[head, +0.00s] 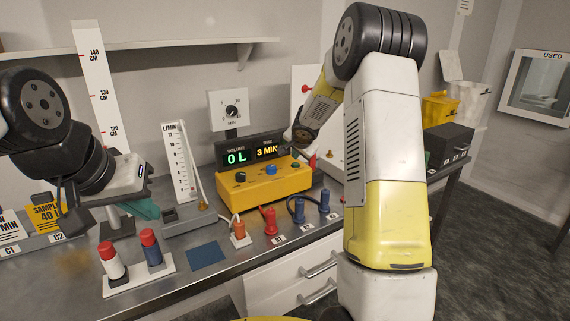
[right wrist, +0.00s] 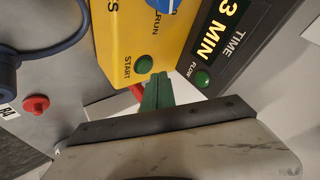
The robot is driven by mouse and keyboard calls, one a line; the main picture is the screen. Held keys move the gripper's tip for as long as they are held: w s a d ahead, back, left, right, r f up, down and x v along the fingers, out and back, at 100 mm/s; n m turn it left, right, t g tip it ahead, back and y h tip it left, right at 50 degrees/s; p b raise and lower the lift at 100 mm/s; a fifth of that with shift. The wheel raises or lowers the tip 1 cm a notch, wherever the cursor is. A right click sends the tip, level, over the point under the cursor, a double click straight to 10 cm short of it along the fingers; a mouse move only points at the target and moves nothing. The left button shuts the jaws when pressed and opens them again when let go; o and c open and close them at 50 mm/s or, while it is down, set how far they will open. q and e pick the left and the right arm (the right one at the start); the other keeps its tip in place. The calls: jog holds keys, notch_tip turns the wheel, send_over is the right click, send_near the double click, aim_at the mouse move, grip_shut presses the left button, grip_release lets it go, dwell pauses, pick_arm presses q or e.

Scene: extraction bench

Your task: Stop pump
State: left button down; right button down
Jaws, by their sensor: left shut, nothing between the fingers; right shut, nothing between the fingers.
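In the right wrist view, the blue knob (right wrist: 160,4) sits beside the word RUN and the green button (right wrist: 143,64) is marked START. My right gripper (right wrist: 158,84) is shut and empty, its green fingertips close to the START button; contact cannot be told. In the head view it is partly hidden behind its wrist. My left gripper (head: 146,209) is shut and empty over the bench at left.
A flow gauge (head: 181,160) stands left of the box. Red and blue plugs (head: 270,221) with cables stand in front.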

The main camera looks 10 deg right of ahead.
aim_at(296, 164)
jog(key=shift+r, duration=2.5)
